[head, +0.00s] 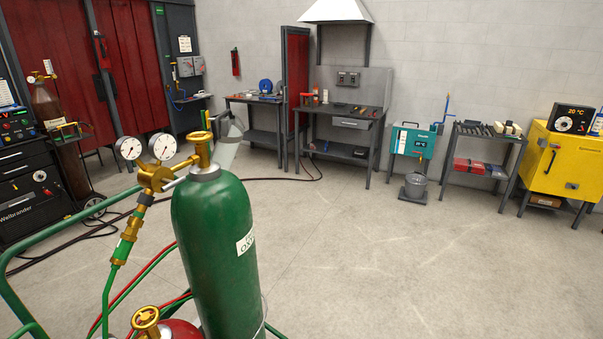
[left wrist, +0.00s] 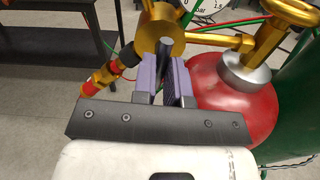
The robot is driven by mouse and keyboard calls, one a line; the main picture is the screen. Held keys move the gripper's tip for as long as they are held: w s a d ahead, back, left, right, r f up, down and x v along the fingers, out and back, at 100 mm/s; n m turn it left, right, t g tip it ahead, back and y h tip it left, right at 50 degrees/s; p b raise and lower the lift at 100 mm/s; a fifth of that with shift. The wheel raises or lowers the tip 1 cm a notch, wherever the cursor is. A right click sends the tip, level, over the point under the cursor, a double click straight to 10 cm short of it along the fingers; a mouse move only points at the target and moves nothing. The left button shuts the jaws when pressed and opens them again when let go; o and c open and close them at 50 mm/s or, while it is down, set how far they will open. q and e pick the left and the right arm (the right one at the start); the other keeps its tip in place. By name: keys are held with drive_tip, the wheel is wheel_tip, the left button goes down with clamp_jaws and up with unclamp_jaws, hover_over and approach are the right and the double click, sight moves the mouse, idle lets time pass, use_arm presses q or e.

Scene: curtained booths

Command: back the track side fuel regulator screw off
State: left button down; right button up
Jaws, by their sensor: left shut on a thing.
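In the left wrist view, the brass fuel regulator (left wrist: 165,20) stands beside the brass valve of the red fuel cylinder (left wrist: 232,110). My left gripper (left wrist: 166,70) has its purple pads up against the front of the regulator body, shut on the regulator screw. The pads hide most of the screw, so how far it is turned does not show. A gauge face (left wrist: 205,6) is cut off at the top edge. In the head view, the red cylinder (head: 182,331) and its brass handwheel (head: 146,320) show at the bottom edge. Neither gripper shows clearly there.
The green oxygen cylinder (head: 215,250) stands close by, with its brass regulator (head: 152,178) and two gauges. Green cart rails (head: 60,235) and red and green hoses are around it. Benches (head: 345,115) and a yellow cabinet (head: 560,165) line the wall. The floor at right is clear.

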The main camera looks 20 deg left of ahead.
use_arm(q)
drive_tip(key=n+b, duration=0.3)
drive_tip(key=b, duration=0.1)
drive_tip(key=shift+n+b, duration=0.3)
drive_tip(key=shift+b, duration=0.1)
drive_tip(key=c, duration=1.1)
unclamp_jaws()
drive_tip(key=shift+d, duration=0.15)
